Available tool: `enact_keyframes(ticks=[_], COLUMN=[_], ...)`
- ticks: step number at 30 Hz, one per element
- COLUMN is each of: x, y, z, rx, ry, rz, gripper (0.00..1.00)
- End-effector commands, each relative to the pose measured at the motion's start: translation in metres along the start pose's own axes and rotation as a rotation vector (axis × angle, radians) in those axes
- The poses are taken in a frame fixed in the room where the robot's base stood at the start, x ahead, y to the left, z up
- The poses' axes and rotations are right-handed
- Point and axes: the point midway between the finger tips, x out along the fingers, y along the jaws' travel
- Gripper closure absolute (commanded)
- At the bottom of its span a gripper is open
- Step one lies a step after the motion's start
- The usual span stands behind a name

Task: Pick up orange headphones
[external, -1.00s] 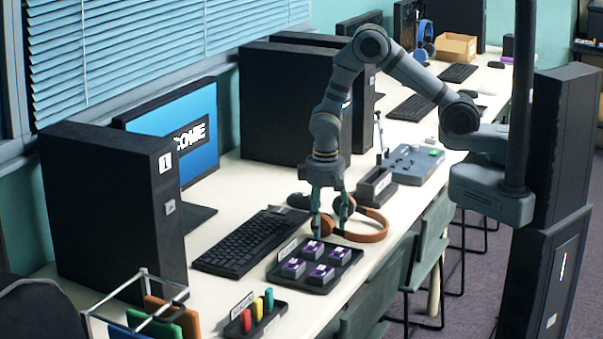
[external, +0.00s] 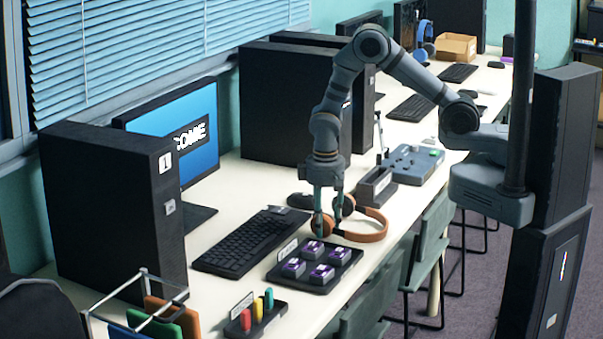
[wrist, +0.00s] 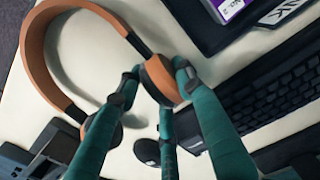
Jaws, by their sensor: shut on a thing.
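The orange headphones (external: 371,234) lie on the white table, with an orange-brown band and dark inner parts. They also show in the wrist view (wrist: 36,52), the band arching at the upper left. My gripper (external: 327,222) points down at the near ear cup. In the wrist view my gripper (wrist: 158,82) has its green-grey fingers on both sides of that ear cup (wrist: 160,80), shut on it. The other ear cup is partly hidden behind a finger. I cannot tell any clear gap between the headphones and the table.
A black keyboard (external: 240,243) and a tray (external: 322,280) with purple-topped blocks lie close by. A dark mouse (external: 300,201) and a dark holder (external: 374,188) stand behind. A grey control box (external: 412,163) is farther back. Chairs line the table's right edge.

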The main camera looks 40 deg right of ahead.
Motion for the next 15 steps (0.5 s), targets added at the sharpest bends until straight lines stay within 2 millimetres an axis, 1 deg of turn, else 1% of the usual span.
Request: enact_keyframes(ticks=[10, 15], x=[-0.002, -0.014], y=[0.000, 0.000], z=[0.000, -0.001], rx=[0.000, 0.000], ry=[0.001, 0.004], rz=[0.000, -0.002], gripper=[0.95, 0.95])
